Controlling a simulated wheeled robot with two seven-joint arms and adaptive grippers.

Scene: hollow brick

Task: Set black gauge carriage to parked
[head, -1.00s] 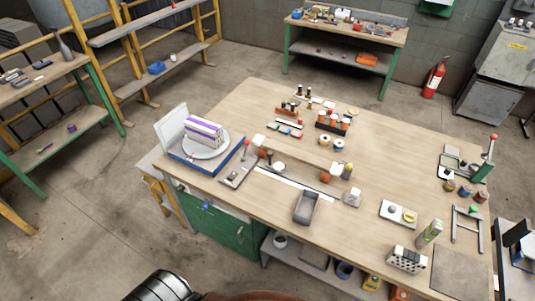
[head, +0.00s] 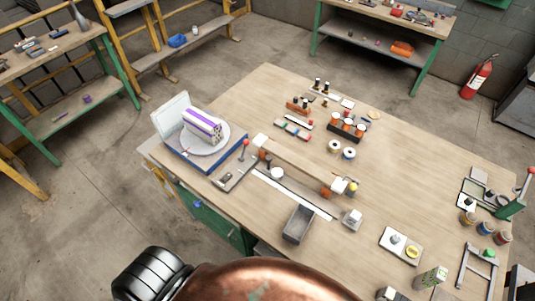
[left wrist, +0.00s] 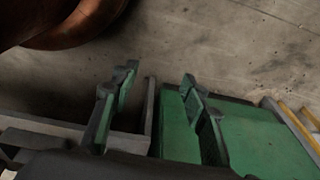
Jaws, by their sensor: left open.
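I cannot pick out the black gauge carriage for sure. In the head view, a small dark piece (head: 267,160) sits by a long pale rail (head: 296,195) near the table's left front, beside a white round piece (head: 277,173). My left gripper (left wrist: 157,82) shows only in the left wrist view. Its two dark green fingers are apart and empty, above the floor and a green cabinet. My right gripper is in neither view.
A blue base (head: 206,164) with a white plate and a purple-striped block is at the workbench's (head: 420,170) left corner. A wooden beam (head: 295,163) lies behind the rail. The bench's middle right is mostly clear.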

